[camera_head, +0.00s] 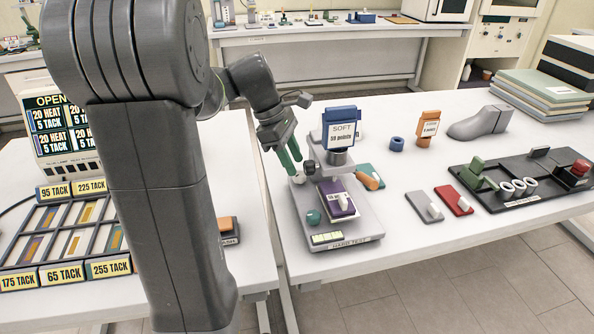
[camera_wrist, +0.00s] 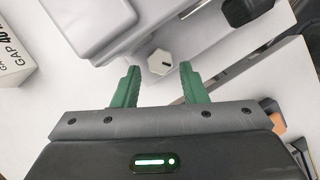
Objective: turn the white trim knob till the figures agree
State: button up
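The white trim knob (camera_wrist: 160,62), faceted with a dark mark on top, sits at the left side of the hardness tester (camera_head: 352,226). In the wrist view it lies between the tips of my gripper's green fingers (camera_wrist: 159,70), with a gap on both sides. My gripper (camera_head: 290,162) is open and points down at the knob; the head view shows the knob (camera_head: 299,179) small by the fingertips. The tester's blue display (camera_head: 340,128) reads "SOFT 59 points". A purple block (camera_head: 336,205) with a label too small to read surely lies below it.
A teal knob (camera_head: 313,217) is on the tester's front. Grey (camera_head: 421,208) and red (camera_head: 454,200) blocks and a black fixture (camera_head: 524,184) lie to the right. A tray (camera_head: 64,235) of labelled samples is at left.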

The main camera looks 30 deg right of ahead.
aim_at(299, 174)
jog(key=shift+x, duration=1.65)
jog(key=c, duration=0.7)
jog(key=shift+r+n, duration=0.1)
jog(key=shift+n, duration=0.2)
jog(key=shift+r+n+t+h+p, duration=0.1)
jog(key=shift+n+t+h+p, duration=0.35)
jog(key=shift+n+p, duration=0.65)
jog(key=shift+s+n+t+h+p, duration=0.1)
jog(key=shift+n+t+h+p, duration=0.3)
jog(key=shift+n, duration=1.1)
jog(key=shift+p, duration=0.3)
jog(key=shift+y, duration=0.25)
